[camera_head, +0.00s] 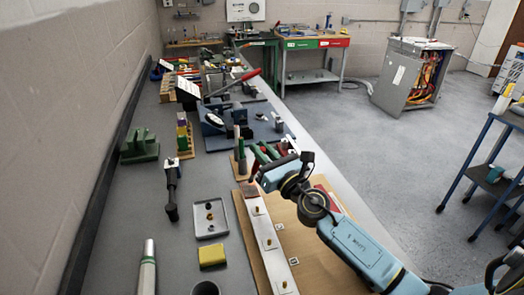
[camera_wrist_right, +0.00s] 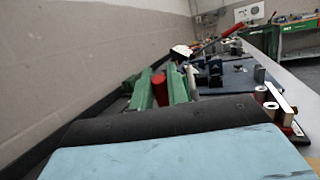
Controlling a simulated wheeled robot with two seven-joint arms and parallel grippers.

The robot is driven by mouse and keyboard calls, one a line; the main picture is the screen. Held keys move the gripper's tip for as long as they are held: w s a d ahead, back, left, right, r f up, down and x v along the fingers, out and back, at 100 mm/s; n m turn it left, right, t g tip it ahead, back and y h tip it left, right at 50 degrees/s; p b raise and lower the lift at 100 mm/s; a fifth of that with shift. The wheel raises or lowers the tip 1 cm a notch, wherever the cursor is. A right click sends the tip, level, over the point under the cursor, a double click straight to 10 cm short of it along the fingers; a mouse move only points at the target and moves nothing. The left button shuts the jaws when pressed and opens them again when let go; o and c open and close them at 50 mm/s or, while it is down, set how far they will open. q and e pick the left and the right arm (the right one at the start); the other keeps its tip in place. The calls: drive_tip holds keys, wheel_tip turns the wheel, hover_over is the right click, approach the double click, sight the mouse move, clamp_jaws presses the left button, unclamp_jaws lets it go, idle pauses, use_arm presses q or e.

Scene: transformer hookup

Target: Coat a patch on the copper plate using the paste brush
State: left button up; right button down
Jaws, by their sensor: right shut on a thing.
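The copper plate (camera_head: 249,190) shows as a small reddish-brown patch at the far end of a long pale bar (camera_head: 262,228) with brass studs. My right gripper (camera_head: 257,178) is just above and beside this end, pointing down and left. It is shut on a thin thing, probably the paste brush, mostly hidden by the gripper; I cannot tell whether its tip touches the copper. My left gripper is not in view.
Green and red handles (camera_wrist_right: 160,90) stand close behind the gripper. A grey tray (camera_head: 222,229) with small parts, a yellow sponge-like block (camera_head: 212,257) and a dark tool (camera_head: 172,192) lie to the left. The wooden board (camera_head: 318,262) has free room.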

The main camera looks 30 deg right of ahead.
drive_tip(key=shift+f+b, duration=0.45)
idle(0.5)
drive_tip(key=shift+w, duration=0.1)
drive_tip(key=shift+w+d, duration=0.1)
drive_tip(key=shift+w, duration=0.05)
drive_tip(key=shift+s+a, duration=0.25)
drive_tip(key=shift+s, duration=0.55)
drive_tip(key=shift+w, duration=0.1)
